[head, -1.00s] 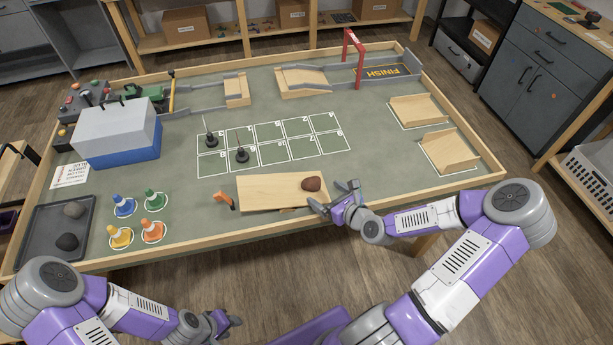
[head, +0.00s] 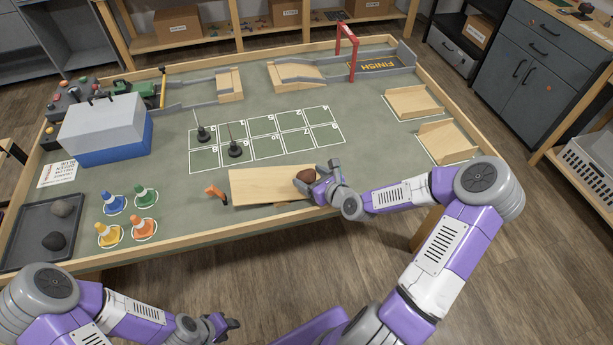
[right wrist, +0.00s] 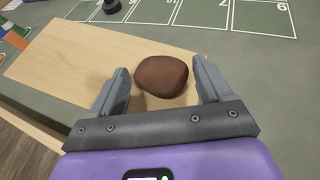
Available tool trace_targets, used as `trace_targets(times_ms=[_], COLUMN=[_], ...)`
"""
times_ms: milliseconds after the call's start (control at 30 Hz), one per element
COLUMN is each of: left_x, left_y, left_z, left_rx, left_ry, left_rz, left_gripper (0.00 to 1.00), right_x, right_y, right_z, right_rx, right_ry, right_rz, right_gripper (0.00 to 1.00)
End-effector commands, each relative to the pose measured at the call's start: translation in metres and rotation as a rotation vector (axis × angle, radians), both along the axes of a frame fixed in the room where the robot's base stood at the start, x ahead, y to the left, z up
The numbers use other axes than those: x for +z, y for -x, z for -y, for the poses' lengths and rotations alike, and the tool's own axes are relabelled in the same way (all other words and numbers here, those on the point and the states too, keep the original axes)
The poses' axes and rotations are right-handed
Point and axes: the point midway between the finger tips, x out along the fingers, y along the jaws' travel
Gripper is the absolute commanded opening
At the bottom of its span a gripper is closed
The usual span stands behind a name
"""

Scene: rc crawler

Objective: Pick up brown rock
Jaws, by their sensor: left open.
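The brown rock (head: 306,175) sits at the right end of a light wooden board (head: 262,185) near the table's front edge. In the right wrist view the brown rock (right wrist: 162,76) lies between the fingertips of my right gripper (right wrist: 160,80), with gaps on both sides, wider on the left. The right gripper (head: 313,179) is open around the rock in the head view and partly hides it. My left gripper (head: 225,324) is open and empty, low in front of the table.
A dark tray (head: 17,252) with two grey rocks is at the left. Several coloured cones, including a blue one (head: 113,203), stand beside it. An orange object (head: 214,192) stands left of the board. A numbered grid with two dark weights (head: 235,149) lies behind the board.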

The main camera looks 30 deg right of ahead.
Motion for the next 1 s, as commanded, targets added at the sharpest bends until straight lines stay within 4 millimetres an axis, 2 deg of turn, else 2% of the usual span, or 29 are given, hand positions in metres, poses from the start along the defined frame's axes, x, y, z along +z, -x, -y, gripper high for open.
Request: trace_targets(times_ms=[33, 300, 567, 667, 1000], left_x=[0.000, 0.000, 0.002, 0.010, 0.046], left_y=[0.000, 0.000, 0.000, 0.000, 0.000], left_z=[0.000, 0.000, 0.000, 0.000, 0.000], left_rx=[0.000, 0.000, 0.000, 0.000, 0.000], left_ry=[0.000, 0.000, 0.000, 0.000, 0.000], left_rz=[0.000, 0.000, 0.000, 0.000, 0.000], left_gripper=[0.43, 0.43, 0.43, 0.43, 0.43], right_x=[0.000, 0.000, 0.004, 0.017, 0.083], right_y=[0.000, 0.000, 0.000, 0.000, 0.000], right_z=[0.000, 0.000, 0.000, 0.000, 0.001], right_rx=[0.000, 0.001, 0.000, 0.001, 0.000], right_ry=[0.000, 0.000, 0.001, 0.002, 0.002], right_rz=[0.000, 0.001, 0.001, 0.002, 0.001], right_gripper=[0.70, 0.32, 0.32, 0.32, 0.32])
